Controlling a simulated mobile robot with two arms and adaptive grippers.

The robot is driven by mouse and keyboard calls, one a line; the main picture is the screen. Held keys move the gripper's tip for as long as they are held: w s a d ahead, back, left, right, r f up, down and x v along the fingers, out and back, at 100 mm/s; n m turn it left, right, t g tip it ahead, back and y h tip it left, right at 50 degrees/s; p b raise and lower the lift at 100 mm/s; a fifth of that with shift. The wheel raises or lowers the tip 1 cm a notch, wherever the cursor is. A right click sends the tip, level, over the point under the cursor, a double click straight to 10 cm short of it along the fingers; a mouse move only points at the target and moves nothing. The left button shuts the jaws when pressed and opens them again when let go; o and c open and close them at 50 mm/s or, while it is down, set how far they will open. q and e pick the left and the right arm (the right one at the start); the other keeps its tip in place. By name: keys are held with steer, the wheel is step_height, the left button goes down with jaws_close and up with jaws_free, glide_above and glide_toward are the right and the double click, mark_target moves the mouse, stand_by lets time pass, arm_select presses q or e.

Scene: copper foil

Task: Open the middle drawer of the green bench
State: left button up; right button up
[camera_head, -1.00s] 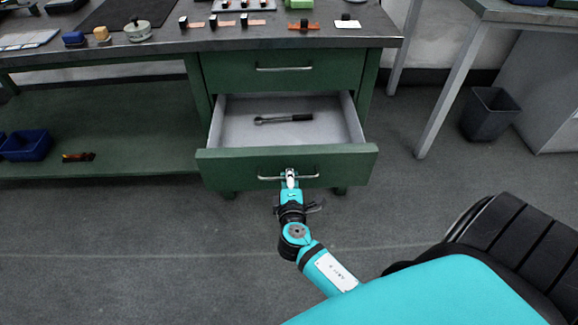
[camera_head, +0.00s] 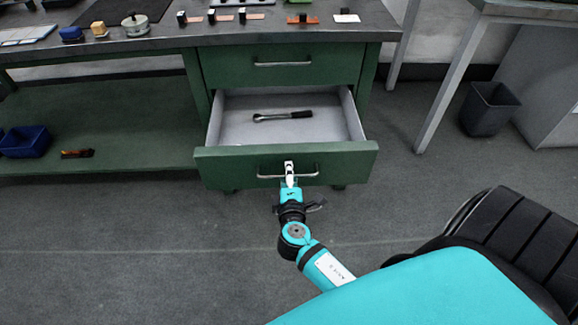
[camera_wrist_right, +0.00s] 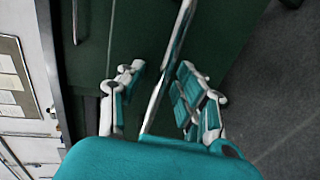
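The green bench (camera_head: 150,62) has a top drawer (camera_head: 283,72), which is shut. The drawer below it (camera_head: 225,168) is pulled well out, and its grey inside shows. My right gripper (camera_head: 289,172) is at the bar handle (camera_head: 268,176) of this open drawer. In the right wrist view, the fingers of my right gripper (camera_wrist_right: 160,85) stand apart on either side of the handle bar (camera_wrist_right: 178,40). They are open around it; whether one finger touches the bar I cannot tell. My left gripper is not in view.
A dark ratchet-like tool (camera_head: 283,116) lies in the open drawer. A blue bin (camera_head: 25,142) and a small orange-and-black item (camera_head: 77,153) are on the lower shelf at left. Several small items stand on the bench top. A dark waste bin (camera_head: 490,108) stands at right. The floor in front is clear.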

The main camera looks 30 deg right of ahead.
steer(key=v, duration=1.2)
steer(key=shift+f, duration=0.2)
